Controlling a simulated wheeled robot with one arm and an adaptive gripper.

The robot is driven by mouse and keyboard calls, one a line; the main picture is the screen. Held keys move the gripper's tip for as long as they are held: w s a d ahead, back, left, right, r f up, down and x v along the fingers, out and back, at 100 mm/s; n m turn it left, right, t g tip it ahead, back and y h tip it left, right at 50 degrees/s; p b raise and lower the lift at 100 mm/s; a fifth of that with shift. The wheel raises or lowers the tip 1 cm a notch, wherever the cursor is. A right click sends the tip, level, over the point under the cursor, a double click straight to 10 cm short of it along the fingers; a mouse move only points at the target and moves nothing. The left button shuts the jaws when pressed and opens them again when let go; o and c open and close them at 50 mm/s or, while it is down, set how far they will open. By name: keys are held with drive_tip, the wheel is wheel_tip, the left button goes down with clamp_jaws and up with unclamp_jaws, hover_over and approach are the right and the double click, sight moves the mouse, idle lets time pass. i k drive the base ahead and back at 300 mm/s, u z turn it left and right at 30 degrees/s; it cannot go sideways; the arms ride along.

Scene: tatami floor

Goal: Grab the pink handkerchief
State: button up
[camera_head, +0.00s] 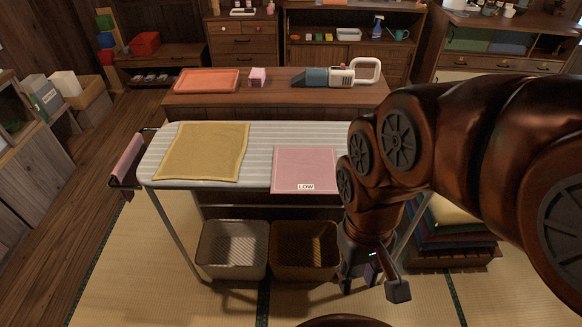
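A pink handkerchief (305,166) lies flat on the right part of the striped ironing board (265,133), at its front edge. A small white label reading "LOW" is at its lower edge. A mustard-yellow cloth (203,152) lies flat on the board to its left. My gripper (372,287) is right of and in front of the handkerchief, apart from it. It points down beside the board's front, with its fingers spread and nothing visible between them. My arm hides the right end of the board.
A pale basket (233,249) and a brown basket (305,250) stand beneath the board. Folded cloths (450,222) are stacked at the right. Behind is a low table with an orange tray (207,80), a pink item (257,76) and a handheld appliance (340,76). Open tatami lies in front.

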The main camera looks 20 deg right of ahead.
sight(296, 170)
drive_tip(key=u, duration=2.8)
drive_tip(key=k, duration=1.6)
drive_tip(key=u, duration=0.2)
